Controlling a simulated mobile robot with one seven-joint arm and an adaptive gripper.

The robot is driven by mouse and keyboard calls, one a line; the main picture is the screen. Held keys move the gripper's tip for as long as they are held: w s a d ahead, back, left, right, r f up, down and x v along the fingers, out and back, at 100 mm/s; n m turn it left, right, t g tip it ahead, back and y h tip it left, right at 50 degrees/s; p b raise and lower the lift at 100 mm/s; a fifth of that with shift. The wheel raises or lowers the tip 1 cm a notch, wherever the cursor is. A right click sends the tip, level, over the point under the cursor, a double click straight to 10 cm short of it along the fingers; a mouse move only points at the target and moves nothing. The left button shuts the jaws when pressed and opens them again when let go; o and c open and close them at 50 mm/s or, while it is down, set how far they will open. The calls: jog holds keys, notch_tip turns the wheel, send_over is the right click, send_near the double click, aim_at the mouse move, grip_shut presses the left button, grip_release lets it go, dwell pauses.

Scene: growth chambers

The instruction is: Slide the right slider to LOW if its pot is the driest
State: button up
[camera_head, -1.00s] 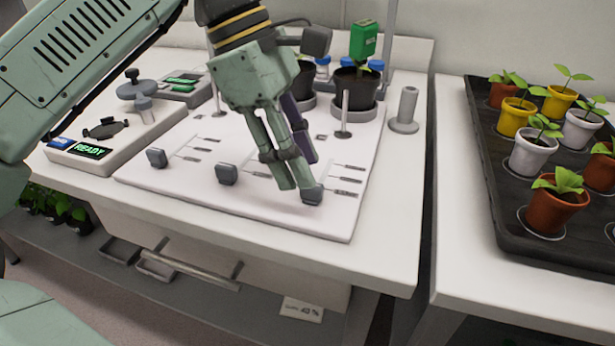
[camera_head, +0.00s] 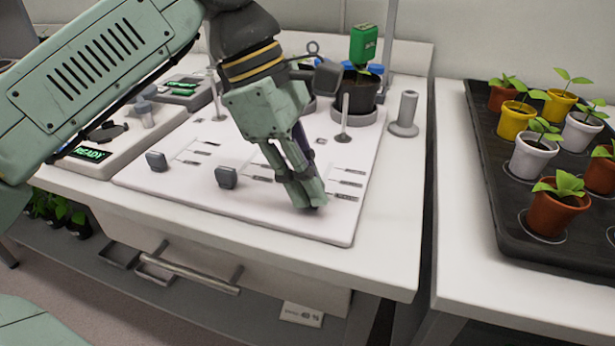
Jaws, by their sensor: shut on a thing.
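The white slider panel (camera_head: 250,218) lies on the bench. My gripper (camera_head: 312,202) is down at its right side, shut on the right slider's knob, which its fingers almost wholly hide. The knob is at the near end of its track, by the nearest of the marks (camera_head: 347,198); their lettering is too small to read. The middle slider knob (camera_head: 226,177) and left slider knob (camera_head: 156,161) stand free at the near ends of their tracks. The right dark pot (camera_head: 356,97) stands behind the panel with a green meter (camera_head: 364,44) in it; its reading is not legible.
A grey post (camera_head: 404,112) stands right of the panel. A black tray (camera_head: 490,190) of potted seedlings is on the right bench. A device with a READY display (camera_head: 90,153) is at left. A drawer handle (camera_head: 190,272) juts out below the bench.

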grip_shut()
jog(key=shift+w, duration=0.2)
jog(key=shift+w+d+p, duration=0.25)
jog(key=shift+w, duration=0.4)
jog(key=shift+w+d+p, duration=0.2)
jog(key=shift+w, duration=0.45)
jog(key=o, duration=0.7)
grip_release()
